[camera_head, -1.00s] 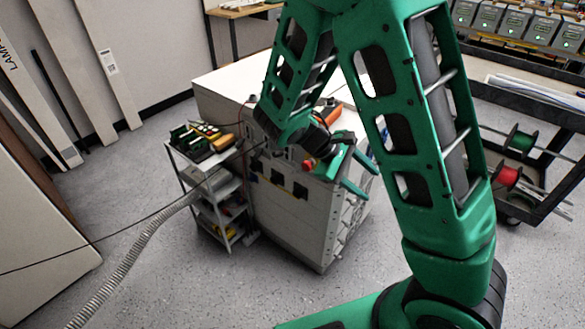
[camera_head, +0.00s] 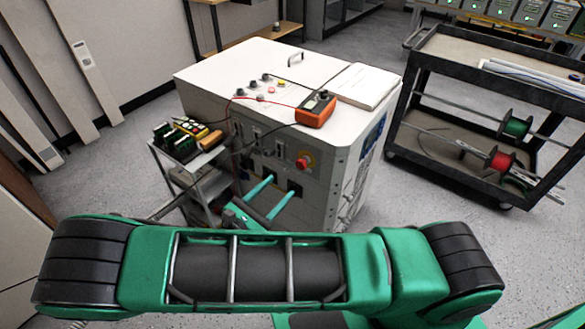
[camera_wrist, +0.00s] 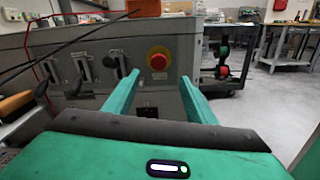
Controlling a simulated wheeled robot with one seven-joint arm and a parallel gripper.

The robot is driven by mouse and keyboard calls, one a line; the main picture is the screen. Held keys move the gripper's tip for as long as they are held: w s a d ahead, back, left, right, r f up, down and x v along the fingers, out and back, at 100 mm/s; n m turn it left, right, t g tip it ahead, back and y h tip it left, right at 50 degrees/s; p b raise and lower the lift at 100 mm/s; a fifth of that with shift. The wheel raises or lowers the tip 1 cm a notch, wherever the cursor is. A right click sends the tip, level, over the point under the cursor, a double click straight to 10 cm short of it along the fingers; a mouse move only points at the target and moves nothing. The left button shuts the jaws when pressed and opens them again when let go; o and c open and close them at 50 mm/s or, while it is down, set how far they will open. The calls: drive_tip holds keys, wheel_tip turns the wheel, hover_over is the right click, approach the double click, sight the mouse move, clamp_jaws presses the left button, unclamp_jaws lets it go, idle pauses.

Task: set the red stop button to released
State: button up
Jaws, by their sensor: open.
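The red stop button (camera_head: 303,162) sits on a yellow round plate on the front panel of the white cabinet (camera_head: 245,62). In the wrist view the red stop button (camera_wrist: 157,61) shows face-on, above and between my two fingers. Whether it is pressed in or out I cannot tell. My gripper (camera_head: 278,187) is in front of the panel, below and left of the button, its green fingers apart. In the wrist view my gripper (camera_wrist: 154,84) is open and empty, with a gap between the fingers and the button.
An orange meter (camera_head: 315,109) with leads and a paper stack (camera_head: 362,85) lie on the cabinet top. Switch handles (camera_wrist: 81,75) sit left of the button. A small cart (camera_head: 190,162) stands left, a black cart (camera_head: 490,105) right. Open floor lies between cabinet and black cart.

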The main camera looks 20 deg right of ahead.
sight(300, 166)
drive_tip(key=x, duration=1)
drive_tip(key=shift+w+f, duration=0.1)
drive_tip(key=shift+w, duration=0.15)
drive_tip(key=shift+c, duration=0.6)
clamp_jaws()
drive_tip(key=shift+s+a, duration=0.35)
drive_tip(key=shift+a, duration=0.2)
drive_tip(key=shift+o, duration=0.6)
unclamp_jaws()
drive_tip(key=v, duration=1)
drive_tip(key=shift+s+a, duration=0.25)
drive_tip(key=shift+a, duration=0.05)
